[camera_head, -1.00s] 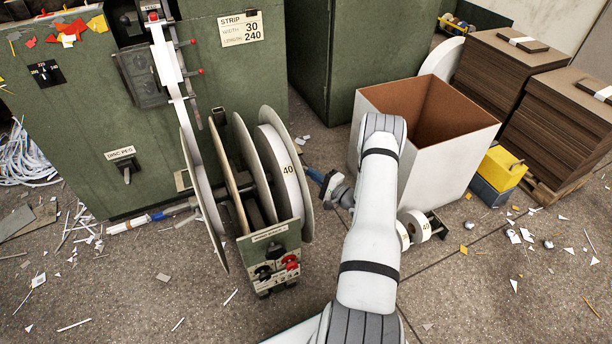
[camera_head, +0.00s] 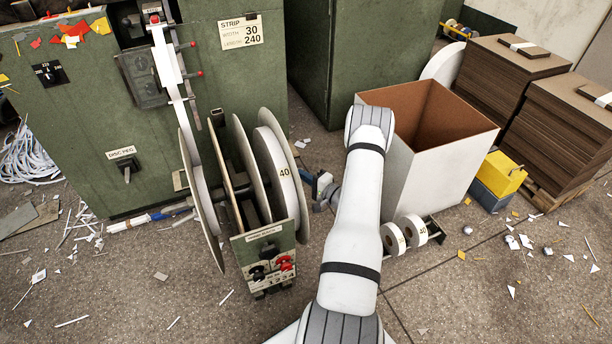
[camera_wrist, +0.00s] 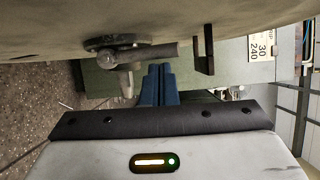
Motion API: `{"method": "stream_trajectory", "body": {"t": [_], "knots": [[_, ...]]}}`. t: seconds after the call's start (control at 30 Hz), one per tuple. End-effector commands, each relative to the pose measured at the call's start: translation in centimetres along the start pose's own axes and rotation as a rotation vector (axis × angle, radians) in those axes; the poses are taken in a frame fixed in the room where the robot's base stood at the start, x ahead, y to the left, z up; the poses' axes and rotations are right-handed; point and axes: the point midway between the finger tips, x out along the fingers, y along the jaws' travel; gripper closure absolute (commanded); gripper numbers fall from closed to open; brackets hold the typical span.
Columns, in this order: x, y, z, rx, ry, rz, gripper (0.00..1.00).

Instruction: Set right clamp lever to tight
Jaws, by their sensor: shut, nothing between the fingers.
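The reel stand (camera_head: 262,262) holds large pale discs upright, with a white "40" strip reel (camera_head: 284,170) between the right-hand ones. In the wrist view the disc face (camera_wrist: 230,18) fills the top. A grey metal lever (camera_wrist: 150,50) on a round hub stands out from it, its arm pointing right and a short stem pointing down. My gripper's blue fingers (camera_wrist: 158,70) are shut and empty, just below the lever arm; I cannot tell whether they touch it.
A dark bracket (camera_wrist: 204,52) stands right of the lever. An open white box (camera_head: 400,150) is close behind and right of my arm. Small white reels (camera_head: 405,234) lie on a floor rack. The green machine (camera_head: 90,100) is behind left. Paper scraps litter the floor.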

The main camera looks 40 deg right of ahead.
Motion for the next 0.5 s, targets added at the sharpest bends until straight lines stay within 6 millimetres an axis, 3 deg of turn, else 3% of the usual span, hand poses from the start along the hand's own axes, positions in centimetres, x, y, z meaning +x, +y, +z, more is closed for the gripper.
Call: {"method": "stream_trajectory", "body": {"t": [0.27,0.3,0.5], "knots": [[-0.7,0.3,-3.8,-0.007,-0.007,-0.001,1.0],[-2.0,-0.5,-3.6,0.001,-0.003,0.002,1.0],[-6.7,-0.8,-3.5,0.003,-0.003,0.002,1.0]]}}
